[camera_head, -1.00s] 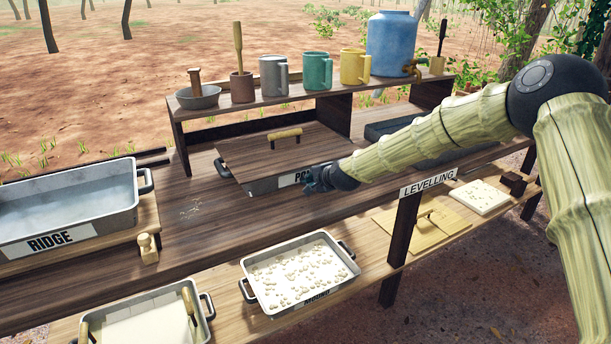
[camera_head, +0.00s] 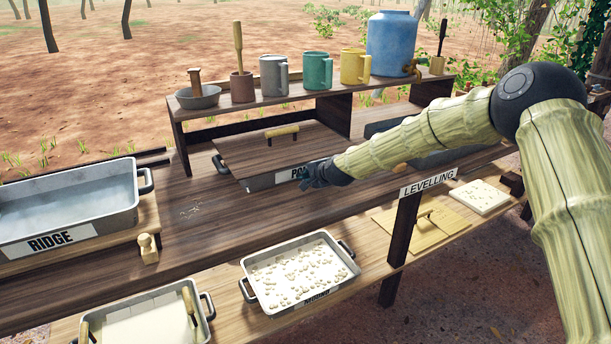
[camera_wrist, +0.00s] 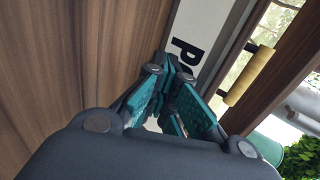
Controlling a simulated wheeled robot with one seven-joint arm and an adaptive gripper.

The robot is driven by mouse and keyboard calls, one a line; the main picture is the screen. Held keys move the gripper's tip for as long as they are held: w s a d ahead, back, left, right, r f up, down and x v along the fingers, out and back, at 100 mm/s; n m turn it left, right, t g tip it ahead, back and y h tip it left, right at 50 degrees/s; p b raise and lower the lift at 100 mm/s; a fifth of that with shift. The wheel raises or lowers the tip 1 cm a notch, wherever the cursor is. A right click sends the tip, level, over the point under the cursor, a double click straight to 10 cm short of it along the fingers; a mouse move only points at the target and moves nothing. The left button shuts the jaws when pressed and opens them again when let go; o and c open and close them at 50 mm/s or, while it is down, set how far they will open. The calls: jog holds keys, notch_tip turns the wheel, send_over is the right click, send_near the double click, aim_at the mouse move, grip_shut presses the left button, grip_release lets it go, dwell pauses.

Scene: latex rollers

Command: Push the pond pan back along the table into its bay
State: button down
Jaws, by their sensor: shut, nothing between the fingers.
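The pond pan (camera_head: 265,183) is a grey pan under a brown wooden lid (camera_head: 262,148) with a pale bar handle (camera_head: 283,132). It sits on the table, with its back part toward the space under the raised shelf, between two posts. Its white front label reads "PO", the rest hidden by my gripper (camera_head: 314,176). My gripper is shut and empty, its tips at the pan's labelled front. In the wrist view my gripper's teal-padded fingers (camera_wrist: 172,88) overlap the label (camera_wrist: 190,45); exact contact is hard to see. The handle (camera_wrist: 250,75) shows at right.
The shelf (camera_head: 300,92) carries mugs, a bowl and a blue drum (camera_head: 390,45). The ridge pan (camera_head: 75,215) stands left of the pond pan, with bare table between. A dark tray lies right, partly behind my arm. A lower front shelf holds trays, including a speckled one (camera_head: 300,272).

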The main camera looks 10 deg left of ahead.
jog(key=shift+w+a+r, duration=0.1)
jog(key=shift+w+a, duration=0.65)
jog(key=shift+w, duration=0.2)
jog(key=shift+w+a, duration=0.6)
jog(key=shift+w, duration=0.2)
jog(key=shift+w+a, duration=0.55)
jog(key=shift+w, duration=0.25)
jog(key=shift+w+a+p, duration=0.15)
jog(key=shift+w+a, duration=0.45)
jog(key=shift+w, duration=0.25)
jog(key=shift+w+a+p, duration=0.15)
jog(key=shift+w+a, duration=0.45)
jog(key=shift+w, duration=0.2)
jog(key=shift+w+a, duration=0.6)
jog(key=shift+w, duration=0.2)
jog(key=shift+w+a, duration=0.6)
jog(key=shift+w, duration=0.3)
